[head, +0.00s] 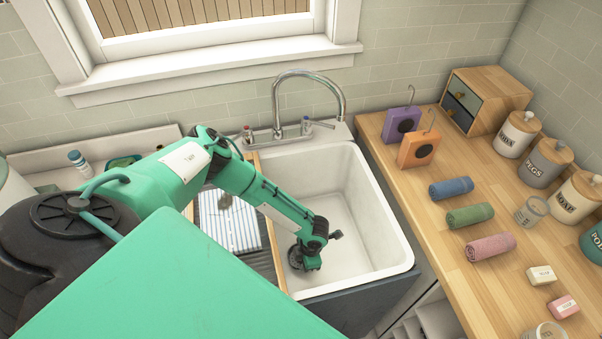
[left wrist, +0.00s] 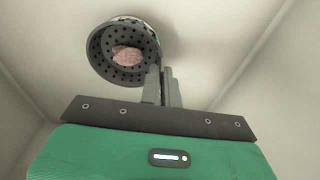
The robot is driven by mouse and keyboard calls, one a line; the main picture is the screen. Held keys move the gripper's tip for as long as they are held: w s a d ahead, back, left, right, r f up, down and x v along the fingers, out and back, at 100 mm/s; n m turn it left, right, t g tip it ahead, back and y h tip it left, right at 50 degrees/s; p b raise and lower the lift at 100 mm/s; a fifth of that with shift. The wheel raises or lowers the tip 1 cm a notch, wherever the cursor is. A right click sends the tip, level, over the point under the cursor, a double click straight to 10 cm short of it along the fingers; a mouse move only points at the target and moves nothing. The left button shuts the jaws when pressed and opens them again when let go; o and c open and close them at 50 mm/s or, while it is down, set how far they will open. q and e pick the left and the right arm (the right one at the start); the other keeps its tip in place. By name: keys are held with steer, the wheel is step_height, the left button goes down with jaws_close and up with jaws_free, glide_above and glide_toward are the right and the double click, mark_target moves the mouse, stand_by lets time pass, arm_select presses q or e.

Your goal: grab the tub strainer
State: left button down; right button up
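The tub strainer (left wrist: 105,65) is a dark grey round cup with small holes, seen from its open side in the left wrist view. A pinkish lump (left wrist: 127,56) lies in it. My left gripper (left wrist: 161,85) has its two fingers close together on the strainer's right wall, with the rim pinched between them. My right gripper is not in view.
A faucet (head: 310,100) arches over the back of the sink. A striped cloth (head: 228,222) lies left of the basin. Rolled towels (head: 470,215), soap bars, jars and a wooden drawer box (head: 485,98) stand on the right counter (head: 425,192). The right half of the basin is clear.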

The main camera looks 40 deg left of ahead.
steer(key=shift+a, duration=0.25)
